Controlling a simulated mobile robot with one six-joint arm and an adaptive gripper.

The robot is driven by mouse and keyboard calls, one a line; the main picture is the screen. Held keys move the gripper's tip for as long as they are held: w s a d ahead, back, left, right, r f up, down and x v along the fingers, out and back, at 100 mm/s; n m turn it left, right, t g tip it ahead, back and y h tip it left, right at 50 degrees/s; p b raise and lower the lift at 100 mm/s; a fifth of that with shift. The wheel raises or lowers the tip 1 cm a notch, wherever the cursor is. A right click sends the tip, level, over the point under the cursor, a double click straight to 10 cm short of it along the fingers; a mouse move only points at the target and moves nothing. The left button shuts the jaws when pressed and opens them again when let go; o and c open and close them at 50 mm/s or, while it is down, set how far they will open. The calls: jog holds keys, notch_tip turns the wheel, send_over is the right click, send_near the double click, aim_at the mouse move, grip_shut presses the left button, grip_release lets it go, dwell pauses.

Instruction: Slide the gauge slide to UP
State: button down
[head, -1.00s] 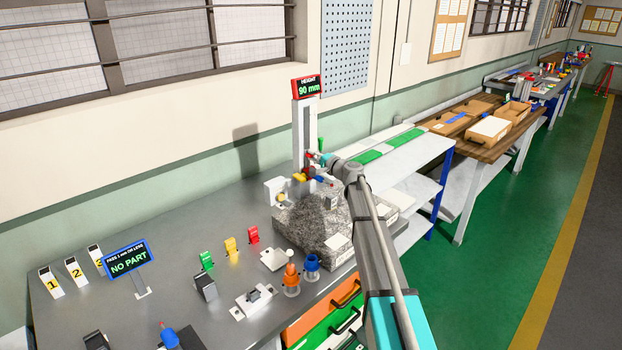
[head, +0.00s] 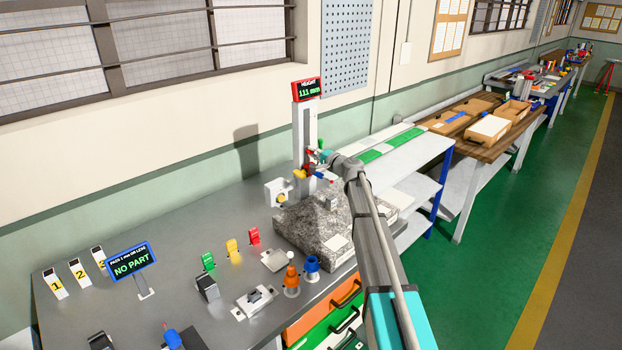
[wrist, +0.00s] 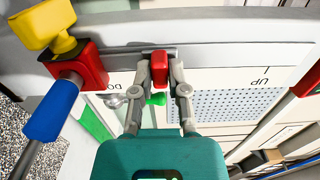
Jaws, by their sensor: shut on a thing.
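The height gauge's pale column (head: 304,126) stands upright beside the granite block in the head view. Its red-framed display (head: 307,89) reads 111 mm. In the wrist view, the slide's red block (wrist: 88,62) is left of my gripper, with a yellow piece and a blue-handled stylus. My gripper (wrist: 160,72) is shut on a small red knob (wrist: 160,60), one finger on each side. The UP mark (wrist: 263,78) lies to the right of the knob, and a partly hidden "DO" label lies to its left. In the head view my gripper (head: 319,158) is small at the column.
The speckled granite block (head: 325,215) sits under the gauge. Colored tags, an orange and a blue knob-topped piece, and a "NO PART" sign (head: 132,262) stand on the grey bench. A red part (wrist: 307,80) shows at the wrist view's right edge.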

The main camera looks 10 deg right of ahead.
aim_at(306, 118)
jog(key=shift+r+p, duration=0.55)
jog(key=shift+r, duration=0.1)
jog(key=shift+r+p, duration=0.4)
jog(key=shift+r, duration=0.05)
jog(key=shift+r+p, duration=1.9)
jog(key=shift+p, duration=0.05)
jog(key=shift+r+p, duration=1.75)
jog(key=shift+r, duration=0.05)
jog(key=shift+r+p, duration=0.25)
jog(key=shift+p, duration=0.05)
jog(key=shift+r+p, duration=0.95)
jog(key=shift+r, duration=0.05)
jog(key=shift+c, duration=2.2)
grip_release()
